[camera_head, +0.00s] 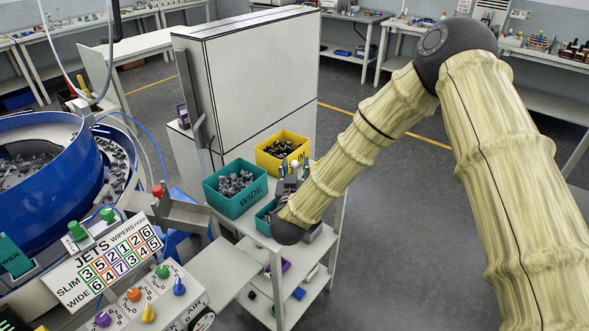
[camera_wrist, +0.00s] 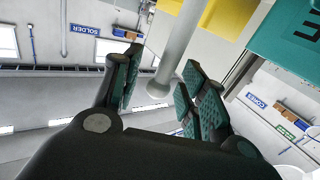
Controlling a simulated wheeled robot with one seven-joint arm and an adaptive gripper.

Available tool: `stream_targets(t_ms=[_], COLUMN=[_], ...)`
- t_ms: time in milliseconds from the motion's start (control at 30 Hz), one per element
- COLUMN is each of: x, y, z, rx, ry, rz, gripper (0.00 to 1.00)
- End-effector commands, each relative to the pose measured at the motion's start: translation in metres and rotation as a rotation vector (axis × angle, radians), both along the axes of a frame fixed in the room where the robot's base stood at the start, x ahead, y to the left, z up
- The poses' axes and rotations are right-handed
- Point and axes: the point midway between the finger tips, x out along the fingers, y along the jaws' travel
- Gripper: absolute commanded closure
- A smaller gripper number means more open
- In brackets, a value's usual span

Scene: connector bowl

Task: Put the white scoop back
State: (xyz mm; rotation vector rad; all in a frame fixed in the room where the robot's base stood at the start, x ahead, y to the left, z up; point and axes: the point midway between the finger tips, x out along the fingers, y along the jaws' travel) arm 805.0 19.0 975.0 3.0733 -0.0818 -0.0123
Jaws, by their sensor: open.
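My gripper (camera_head: 291,166) is over the trolley, between the yellow bin and my forearm. In the wrist view my gripper (camera_wrist: 161,63) is open, its padded fingers apart. A pale grey-white rod with a rounded, flared end (camera_wrist: 178,52) shows between the fingers; it looks like the white scoop's handle. I cannot tell whether a finger touches it. The scoop's other end is outside the wrist view, and I cannot make the scoop out surely in the head view.
Another teal bin (camera_head: 262,222) is partly hidden by my arm. A tall white cabinet (camera_head: 262,85) stands behind. A blue bowl feeder (camera_head: 50,195) is left.

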Motion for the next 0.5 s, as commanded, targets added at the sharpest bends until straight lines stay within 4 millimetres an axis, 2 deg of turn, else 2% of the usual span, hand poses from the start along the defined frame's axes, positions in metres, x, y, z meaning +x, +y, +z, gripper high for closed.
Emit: stream_targets(t_ms=[500], x=[-0.089], y=[0.006], z=[-0.003], rx=[-0.002], ry=[0.001], rz=[0.003], gripper=[0.58])
